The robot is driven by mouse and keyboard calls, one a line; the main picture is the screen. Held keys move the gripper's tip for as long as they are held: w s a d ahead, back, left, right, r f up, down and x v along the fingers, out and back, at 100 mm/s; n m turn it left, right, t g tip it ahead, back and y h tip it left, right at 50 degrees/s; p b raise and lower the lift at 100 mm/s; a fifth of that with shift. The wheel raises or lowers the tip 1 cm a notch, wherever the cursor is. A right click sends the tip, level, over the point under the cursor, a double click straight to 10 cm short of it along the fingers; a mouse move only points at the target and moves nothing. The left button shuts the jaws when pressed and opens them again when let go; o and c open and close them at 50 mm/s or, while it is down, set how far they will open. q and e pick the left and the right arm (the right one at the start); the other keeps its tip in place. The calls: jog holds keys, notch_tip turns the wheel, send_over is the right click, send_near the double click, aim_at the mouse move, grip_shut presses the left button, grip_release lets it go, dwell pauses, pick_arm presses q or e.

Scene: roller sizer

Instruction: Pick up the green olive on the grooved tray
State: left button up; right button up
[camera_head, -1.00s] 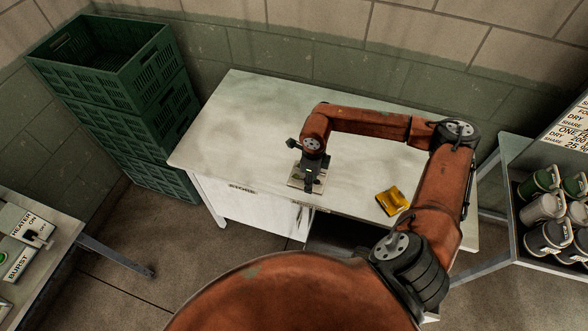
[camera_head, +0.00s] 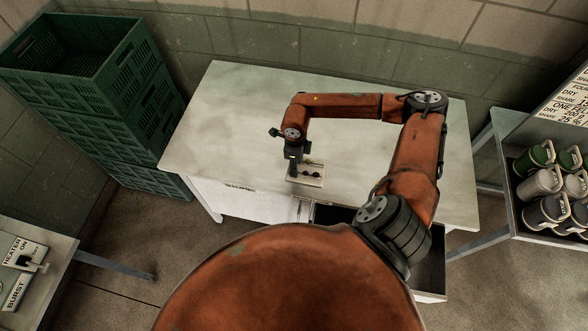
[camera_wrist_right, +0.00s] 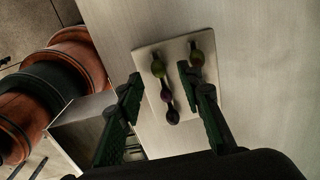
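The grooved tray (camera_head: 314,182) is a small pale plate at the table's front edge. It also shows in the right wrist view (camera_wrist_right: 176,48), with several olives on it. A green olive (camera_wrist_right: 196,57) lies near its far right corner. A duller greenish olive (camera_wrist_right: 158,68) is left of it, and two dark olives (camera_wrist_right: 172,117) lie nearer. My right gripper (camera_wrist_right: 159,72) is open over the tray, its fingers spread either side of the left olives. The right finger's tip is just below the green olive in the picture; I cannot tell if they touch. My left gripper is not in view.
The white table (camera_head: 250,110) is mostly clear behind the tray. An open drawer (camera_head: 432,262) juts out at its front right. Green crates (camera_head: 90,85) stand stacked at left. A rack with mugs (camera_head: 540,183) is at right, and a panel (camera_head: 20,255) at lower left.

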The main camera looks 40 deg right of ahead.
notch_tip(320, 180, down, 2)
jog(key=shift+f, duration=0.1)
jog(key=c, duration=0.8)
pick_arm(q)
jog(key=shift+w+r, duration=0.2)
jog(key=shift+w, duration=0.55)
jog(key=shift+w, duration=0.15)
